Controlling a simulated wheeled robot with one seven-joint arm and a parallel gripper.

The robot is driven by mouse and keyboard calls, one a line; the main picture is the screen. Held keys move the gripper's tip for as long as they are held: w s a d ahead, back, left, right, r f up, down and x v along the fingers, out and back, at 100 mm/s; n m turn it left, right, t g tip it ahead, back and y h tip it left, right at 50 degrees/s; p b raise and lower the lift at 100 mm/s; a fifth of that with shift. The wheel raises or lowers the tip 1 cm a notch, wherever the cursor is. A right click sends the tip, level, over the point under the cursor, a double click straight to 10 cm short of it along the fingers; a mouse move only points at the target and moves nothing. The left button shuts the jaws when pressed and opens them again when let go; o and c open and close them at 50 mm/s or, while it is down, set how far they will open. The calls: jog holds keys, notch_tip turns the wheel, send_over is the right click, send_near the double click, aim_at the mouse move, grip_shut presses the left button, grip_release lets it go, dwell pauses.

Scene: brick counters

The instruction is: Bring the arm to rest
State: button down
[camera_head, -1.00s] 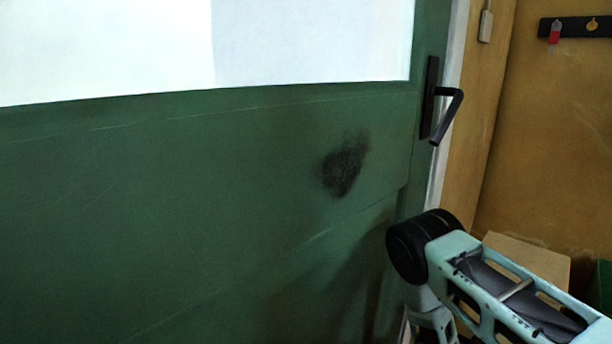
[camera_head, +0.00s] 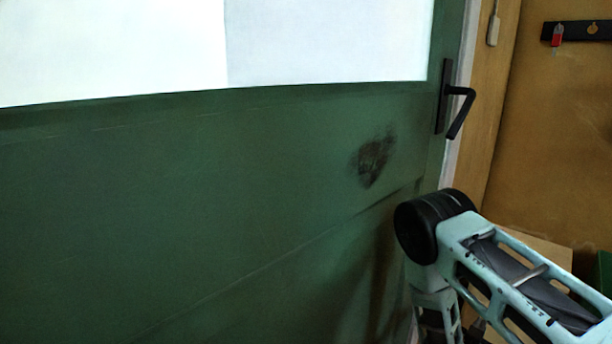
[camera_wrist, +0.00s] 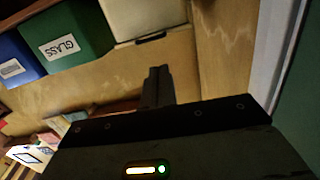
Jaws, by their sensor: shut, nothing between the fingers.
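My arm (camera_head: 520,275) is bent at the lower right of the head view, its black joint close in front of the green door (camera_head: 200,200). I cannot tell whether it touches the door. My gripper (camera_wrist: 157,72) shows in the wrist view with its dark fingers together and nothing between them. The gripper is out of sight in the head view. In the wrist view it points toward a wooden surface below a row of bins.
The door has a black lever handle (camera_head: 458,105) and a dark smudge (camera_head: 374,160). A wall rack (camera_head: 580,31) hangs at right. The wrist view shows a green bin (camera_wrist: 72,42) marked GLASS, a blue bin (camera_wrist: 18,62), a pale bin (camera_wrist: 143,18) and clutter at lower left.

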jog(key=w+a+r+n+g+y, duration=0.1)
jog(key=a+r+n+g+y, duration=0.3)
jog(key=a+r+y, duration=0.8)
jog(key=s+a+r+n+g+y, duration=0.1)
jog(key=s+r+n+g, duration=0.15)
jog(key=s+r, duration=0.4)
jog(key=s+a+r+n+g, duration=0.15)
jog(key=s+r+n, duration=0.25)
jog(key=s, duration=0.5)
jog(key=s+a+r+n+g+p, duration=0.1)
jog(key=s+a+r+n+g, duration=0.25)
jog(key=s+a+n, duration=0.8)
jog(key=a+r+m+p, duration=0.2)
jog(key=r+p, duration=1.2)
jog(key=s+a+r+m+p, duration=0.1)
jog(key=a+r+m+p, duration=0.1)
jog(key=r+p, duration=1.2)
jog(key=shift+s+a+y, duration=0.2)
jog(key=shift+a+y, duration=0.2)
jog(key=shift+a, duration=0.35)
